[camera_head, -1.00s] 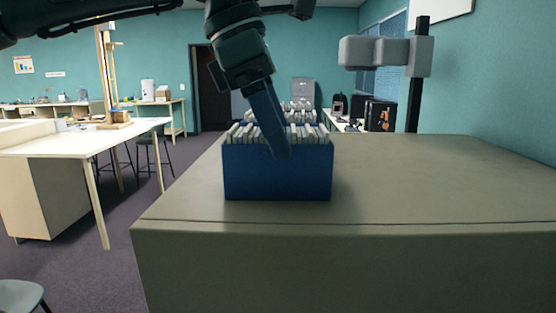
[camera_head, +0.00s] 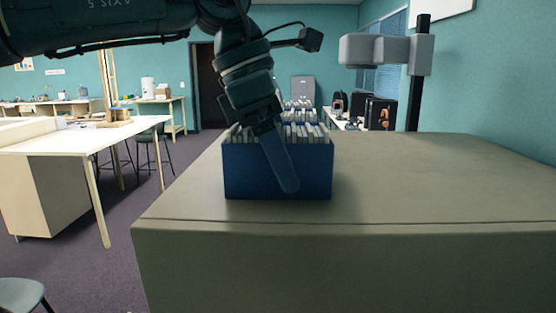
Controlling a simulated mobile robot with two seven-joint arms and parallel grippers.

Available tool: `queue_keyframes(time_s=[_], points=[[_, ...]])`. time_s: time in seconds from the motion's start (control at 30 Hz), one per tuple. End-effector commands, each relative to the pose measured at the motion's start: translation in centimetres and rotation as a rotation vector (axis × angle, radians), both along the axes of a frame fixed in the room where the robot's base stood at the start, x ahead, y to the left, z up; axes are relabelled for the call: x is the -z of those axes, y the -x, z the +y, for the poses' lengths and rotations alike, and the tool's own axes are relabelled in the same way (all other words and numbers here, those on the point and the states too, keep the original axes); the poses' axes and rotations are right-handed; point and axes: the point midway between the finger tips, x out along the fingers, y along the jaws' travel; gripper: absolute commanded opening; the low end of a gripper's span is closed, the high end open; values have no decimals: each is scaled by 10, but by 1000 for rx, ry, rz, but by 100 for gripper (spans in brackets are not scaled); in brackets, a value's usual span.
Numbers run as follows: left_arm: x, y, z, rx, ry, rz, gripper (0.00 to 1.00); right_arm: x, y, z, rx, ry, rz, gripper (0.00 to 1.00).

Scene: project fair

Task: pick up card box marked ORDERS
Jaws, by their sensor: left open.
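A blue card box (camera_head: 245,178) stands upright on the grey-beige top (camera_head: 420,190), packed with upright white cards (camera_head: 312,137). No ORDERS marking is readable on it. A second row of white cards (camera_head: 300,113) shows behind it; its container is mostly hidden. My left gripper (camera_head: 287,186) reaches down from above and is open. One long blue finger shows, slanting in front of the box's front face; the other finger is hidden. I cannot tell whether the finger touches the box. The box stands on the surface. My right gripper is not in view.
A grey blocky fixture (camera_head: 385,50) on a black post (camera_head: 415,100) rises behind the top. The top is clear right of the box. A white table (camera_head: 80,140) stands at left, with stools beyond and a chair (camera_head: 20,295) at lower left.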

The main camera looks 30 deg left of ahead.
Motion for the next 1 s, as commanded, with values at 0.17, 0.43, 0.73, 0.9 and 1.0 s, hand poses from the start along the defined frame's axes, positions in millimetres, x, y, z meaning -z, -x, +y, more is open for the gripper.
queue_keyframes(time_s=[0.17,0.43,0.73,0.9,1.0], points=[[1,0,0,0,0,0,87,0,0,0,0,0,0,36],[0,0,0,0,0,0,75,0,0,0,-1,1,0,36],[0,0,0,0,0,0,50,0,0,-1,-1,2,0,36],[0,0,0,0,0,0,37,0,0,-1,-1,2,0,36],[0,0,0,0,1,-2,29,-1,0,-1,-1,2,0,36]])
